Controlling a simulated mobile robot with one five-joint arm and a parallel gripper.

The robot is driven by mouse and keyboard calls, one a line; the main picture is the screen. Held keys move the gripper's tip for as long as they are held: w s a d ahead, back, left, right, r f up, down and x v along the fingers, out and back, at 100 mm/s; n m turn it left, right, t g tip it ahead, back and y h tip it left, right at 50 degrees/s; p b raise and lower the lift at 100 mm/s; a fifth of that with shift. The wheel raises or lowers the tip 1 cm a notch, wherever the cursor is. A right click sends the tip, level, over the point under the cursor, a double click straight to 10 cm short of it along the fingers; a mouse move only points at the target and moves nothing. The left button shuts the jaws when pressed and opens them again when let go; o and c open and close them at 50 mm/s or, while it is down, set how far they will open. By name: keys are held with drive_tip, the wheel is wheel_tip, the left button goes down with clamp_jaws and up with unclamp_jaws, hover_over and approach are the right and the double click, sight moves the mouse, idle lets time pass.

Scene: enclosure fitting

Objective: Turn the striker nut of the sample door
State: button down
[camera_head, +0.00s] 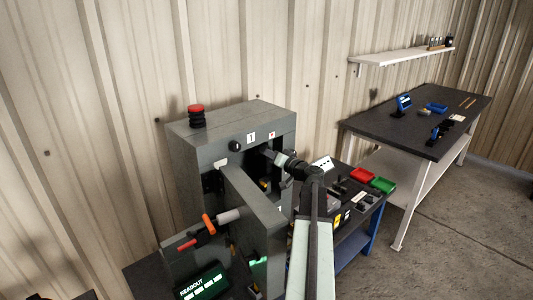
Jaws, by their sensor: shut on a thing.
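The grey enclosure (190,145) stands on a dark bench against the corrugated wall. Its sample door (255,208) is swung open toward me, with an orange and red handle (208,223) on its left side. My gripper (269,156) reaches from the right to the right side of the enclosure opening. It is shut on a small part there, which appears to be the striker nut. The nut itself is hidden by the jaws and too small to make out, so its turn angle cannot be told.
A red knob (196,110) stands on the enclosure top. A lit readout (202,284) is below the door. Red (362,175) and green (382,185) trays lie on the bench to the right. A second table (420,115) stands farther right, with open floor before it.

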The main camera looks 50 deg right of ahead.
drive_tip(key=shift+a+f, duration=0.1)
drive_tip(key=c, duration=1.5)
unclamp_jaws()
drive_tip(key=s, duration=0.7)
drive_tip(key=shift+s+a, duration=0.25)
drive_tip(key=shift+s, duration=0.15)
